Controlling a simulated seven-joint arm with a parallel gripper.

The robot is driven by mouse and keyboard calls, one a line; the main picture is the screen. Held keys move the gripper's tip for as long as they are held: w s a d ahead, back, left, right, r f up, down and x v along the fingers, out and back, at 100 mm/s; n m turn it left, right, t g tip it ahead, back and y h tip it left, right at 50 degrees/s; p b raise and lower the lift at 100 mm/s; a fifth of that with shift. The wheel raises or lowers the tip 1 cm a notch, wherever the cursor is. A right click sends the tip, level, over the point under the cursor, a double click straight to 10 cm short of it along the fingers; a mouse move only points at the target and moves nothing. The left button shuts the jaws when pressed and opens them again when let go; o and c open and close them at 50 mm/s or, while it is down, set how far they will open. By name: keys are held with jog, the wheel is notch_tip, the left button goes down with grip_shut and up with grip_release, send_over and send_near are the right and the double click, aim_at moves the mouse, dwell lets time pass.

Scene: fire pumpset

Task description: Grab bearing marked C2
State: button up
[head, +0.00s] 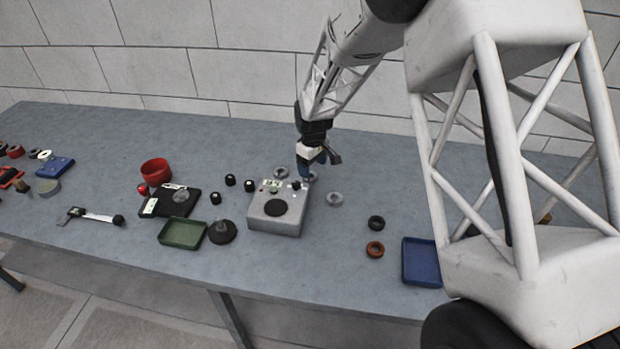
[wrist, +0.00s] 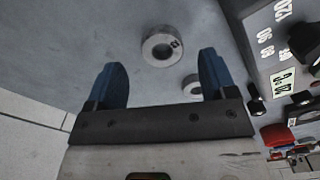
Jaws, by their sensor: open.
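Several grey metal ring bearings lie on the table around my gripper (head: 305,172) in the head view. One bearing (head: 281,172) is left of it, one (head: 313,177) is close by its fingertips, and one (head: 336,199) is to the right and nearer. In the wrist view, my gripper (wrist: 162,75) is open and empty, its two blue fingers apart. A bearing (wrist: 150,51) with a dark mark on its face lies beyond the gap between the fingers. The mark is too small to read surely as C2. Another bearing (wrist: 190,86) is partly hidden by the right finger.
A grey box device (head: 277,222) with a round dark plate stands left of my gripper. Black (head: 376,222) and orange (head: 375,249) rings and a blue tray (head: 422,262) are to the right. A green tray (head: 183,233) and red bowl (head: 156,171) are left.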

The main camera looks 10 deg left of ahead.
aim_at(313, 175)
jog(key=shift+s+f, duration=0.1)
jog(key=shift+f, duration=2.15)
jog(key=c, duration=1.1)
jog(key=shift+d+r, duration=0.1)
jog(key=shift+r, duration=4.9)
